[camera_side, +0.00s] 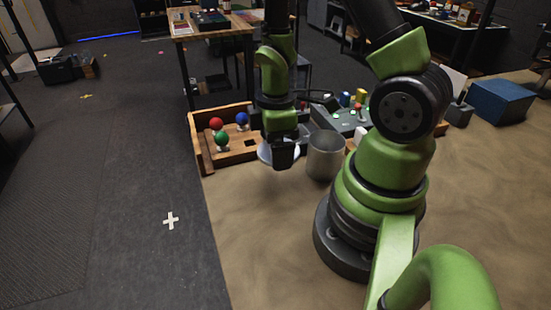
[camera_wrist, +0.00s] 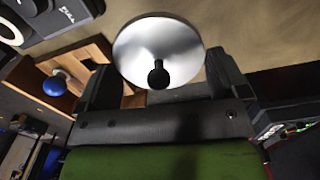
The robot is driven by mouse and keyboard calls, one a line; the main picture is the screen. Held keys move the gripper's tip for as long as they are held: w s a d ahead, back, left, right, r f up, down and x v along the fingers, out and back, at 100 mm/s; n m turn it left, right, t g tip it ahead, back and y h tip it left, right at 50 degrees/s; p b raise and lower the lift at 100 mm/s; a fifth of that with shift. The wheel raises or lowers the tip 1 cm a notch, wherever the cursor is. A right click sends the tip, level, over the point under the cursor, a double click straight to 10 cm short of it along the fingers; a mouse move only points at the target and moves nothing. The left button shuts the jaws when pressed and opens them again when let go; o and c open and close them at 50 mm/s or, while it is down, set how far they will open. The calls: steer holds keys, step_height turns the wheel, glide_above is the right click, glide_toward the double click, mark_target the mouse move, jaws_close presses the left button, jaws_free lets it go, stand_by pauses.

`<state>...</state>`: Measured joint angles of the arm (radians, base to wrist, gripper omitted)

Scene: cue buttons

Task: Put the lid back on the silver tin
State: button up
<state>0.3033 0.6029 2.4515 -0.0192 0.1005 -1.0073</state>
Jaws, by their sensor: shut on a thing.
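The silver tin (camera_side: 325,160) stands upright on the tan work surface, just right of my gripper in the side view. I do not make it out in the wrist view. The lid is a round silver disc (camera_wrist: 150,35) with a black knob (camera_wrist: 158,75). My gripper (camera_side: 284,160) is shut on the lid, with a finger at each side of it in the wrist view. In the side view the lid (camera_side: 265,152) is partly hidden behind the fingers. It is held beside the tin, apart from it.
A wooden tray (camera_side: 203,155) with red (camera_side: 216,123), green (camera_side: 222,139) and blue (camera_side: 242,119) balls on stems lies behind and left of my gripper. A grey button box (camera_side: 340,120) stands behind the tin. A blue box (camera_side: 500,100) is far right. The front surface is clear.

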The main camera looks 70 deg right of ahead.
steer(key=shift+r, duration=0.5)
steer(key=shift+s+d+r, duration=0.1)
steer(key=shift+d+r, duration=0.1)
steer(key=shift+r, duration=0.1)
steer(key=s+d+r+m, duration=0.6)
steer(key=s+d+m, duration=0.2)
steer(key=m, duration=0.1)
steer(key=shift+w+f, duration=0.15)
steer(key=shift+f, duration=1.55)
steer(key=shift+w+f, duration=0.1)
steer(key=shift+f, duration=1.6)
steer(key=shift+f, duration=0.15)
steer(key=o, duration=0.6)
steer(key=shift+c, duration=0.2)
